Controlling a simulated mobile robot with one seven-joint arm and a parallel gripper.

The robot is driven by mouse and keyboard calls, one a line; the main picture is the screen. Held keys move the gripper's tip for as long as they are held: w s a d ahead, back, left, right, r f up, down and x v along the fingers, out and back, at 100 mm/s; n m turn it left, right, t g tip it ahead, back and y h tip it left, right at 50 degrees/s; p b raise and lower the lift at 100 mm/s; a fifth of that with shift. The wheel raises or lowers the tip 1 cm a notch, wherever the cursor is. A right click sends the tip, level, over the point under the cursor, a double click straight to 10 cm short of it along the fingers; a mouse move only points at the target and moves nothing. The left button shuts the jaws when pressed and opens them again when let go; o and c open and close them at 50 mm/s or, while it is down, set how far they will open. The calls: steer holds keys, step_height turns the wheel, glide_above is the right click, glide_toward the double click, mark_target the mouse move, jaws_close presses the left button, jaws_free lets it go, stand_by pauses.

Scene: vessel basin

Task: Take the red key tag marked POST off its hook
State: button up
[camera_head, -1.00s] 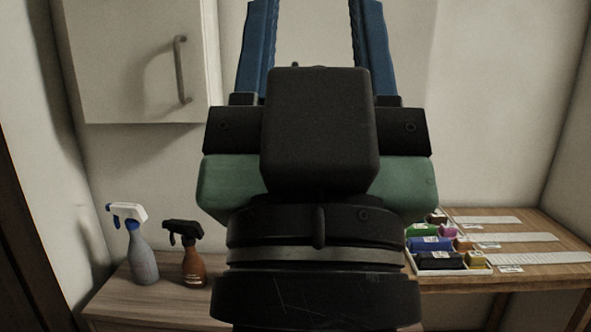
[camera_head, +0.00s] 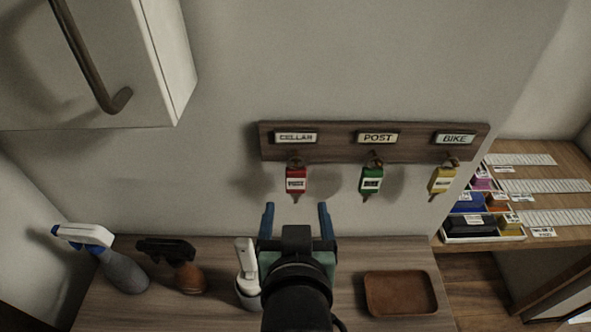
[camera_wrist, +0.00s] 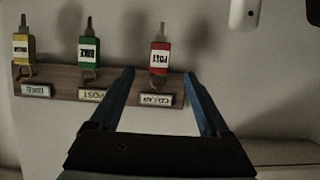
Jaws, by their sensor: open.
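The red key tag (camera_head: 296,181) hangs from the left hook of a wooden key rack (camera_head: 336,150), under the plate CELLAR (camera_head: 296,138). In the wrist view, which is upside down, the red tag's (camera_wrist: 160,60) white label reads POST. A green tag (camera_head: 371,180) hangs under the plate POST (camera_head: 377,138), and a yellow tag (camera_head: 442,180) under BIKE (camera_head: 454,139). My gripper (camera_head: 296,207) is open and empty, its blue fingers pointing at the wall just below the red tag in the head view. I cannot tell the remaining distance.
A wall cabinet (camera_head: 160,60) juts out at upper left. On the counter stand two spray bottles (camera_head: 122,270) (camera_head: 186,270) and a white-topped item (camera_head: 246,268) close left of my gripper. A brown tray (camera_head: 400,293) lies at right. A side shelf (camera_head: 560,165) holds small coloured items.

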mark_target(296, 186)
steer(key=p+x, duration=0.1)
steer(key=x, duration=0.3)
steer(key=shift+w+d, duration=0.1)
steer(key=shift+w, duration=0.3)
steer(key=shift+f+p+x, duration=0.15)
steer(key=shift+p+x, duration=0.4)
steer(key=shift+x, duration=1)
steer(key=shift+f+p+x, duration=0.15)
steer(key=shift+p+x, duration=0.35)
steer(key=shift+x, duration=1.05)
steer(key=shift+s, duration=0.15)
jaws_close()
